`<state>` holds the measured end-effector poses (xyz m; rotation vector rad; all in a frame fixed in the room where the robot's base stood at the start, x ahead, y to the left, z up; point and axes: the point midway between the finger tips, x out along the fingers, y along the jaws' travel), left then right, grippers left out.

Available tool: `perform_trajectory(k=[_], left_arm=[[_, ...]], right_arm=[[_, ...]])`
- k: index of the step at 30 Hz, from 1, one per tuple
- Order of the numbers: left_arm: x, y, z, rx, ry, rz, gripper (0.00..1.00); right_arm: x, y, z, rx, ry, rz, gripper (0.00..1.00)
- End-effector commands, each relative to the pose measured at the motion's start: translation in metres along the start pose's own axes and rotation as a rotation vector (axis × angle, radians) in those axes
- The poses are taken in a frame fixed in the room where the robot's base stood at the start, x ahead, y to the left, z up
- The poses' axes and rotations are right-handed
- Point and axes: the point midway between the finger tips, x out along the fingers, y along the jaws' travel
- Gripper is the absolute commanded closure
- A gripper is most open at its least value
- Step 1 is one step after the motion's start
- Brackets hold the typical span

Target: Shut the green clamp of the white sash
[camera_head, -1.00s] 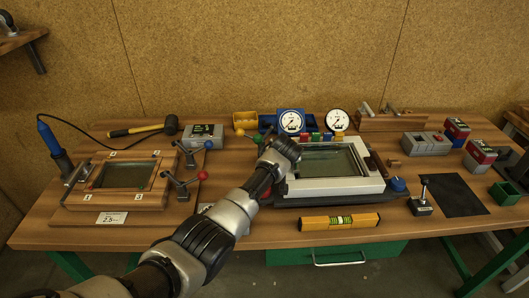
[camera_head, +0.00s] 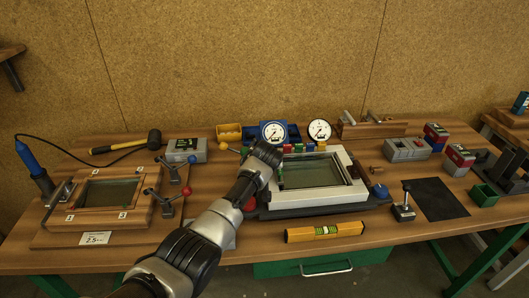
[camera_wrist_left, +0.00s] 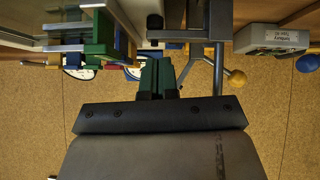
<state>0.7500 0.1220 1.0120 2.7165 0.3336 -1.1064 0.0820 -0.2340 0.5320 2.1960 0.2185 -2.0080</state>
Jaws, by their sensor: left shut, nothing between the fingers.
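The white sash (camera_head: 345,160) lies on a dark base at the middle of the table, around a glass pane. My left gripper (camera_head: 268,151) is at its left side, near the far left corner. It is shut and empty. In the left wrist view the fingers (camera_wrist_left: 157,78) are together, beside a large green part (camera_wrist_left: 99,34) that looks like the green clamp. A gap shows between them. My arm covers much of the sash's left edge in the head view. I cannot tell how far the clamp is closed. My right gripper is not in view.
A wooden frame (camera_head: 78,215) with red-knobbed levers stands at the left. A lever with a yellow ball (camera_head: 222,146) is left of my gripper. Two gauges (camera_head: 274,132) stand behind the sash. A yellow level (camera_head: 325,232) lies in front of it.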

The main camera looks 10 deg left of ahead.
Motion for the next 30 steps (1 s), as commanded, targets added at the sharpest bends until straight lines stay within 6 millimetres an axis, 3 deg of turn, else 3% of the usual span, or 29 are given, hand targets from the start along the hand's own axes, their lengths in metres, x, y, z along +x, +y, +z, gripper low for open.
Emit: perform_trajectory(k=[1,3,4,12,21,30], left_arm=[[-0.012,-0.002,-0.017,-0.002,0.004,0.001,1.00],[-0.019,-0.007,-0.030,-0.002,0.006,0.000,1.00],[-0.018,-0.006,-0.021,-0.001,0.005,0.002,1.00],[-0.054,-0.003,-0.019,-0.001,0.007,0.003,1.00],[-0.097,0.000,-0.019,0.000,0.007,0.004,1.00],[-0.111,0.000,-0.020,0.000,0.005,0.001,1.00]], right_arm=[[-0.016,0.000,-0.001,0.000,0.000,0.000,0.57],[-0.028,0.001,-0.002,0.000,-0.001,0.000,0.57],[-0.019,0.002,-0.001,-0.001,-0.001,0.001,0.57],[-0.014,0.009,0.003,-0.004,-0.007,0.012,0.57],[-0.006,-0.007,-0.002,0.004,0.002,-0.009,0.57],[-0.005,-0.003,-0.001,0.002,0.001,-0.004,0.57]])
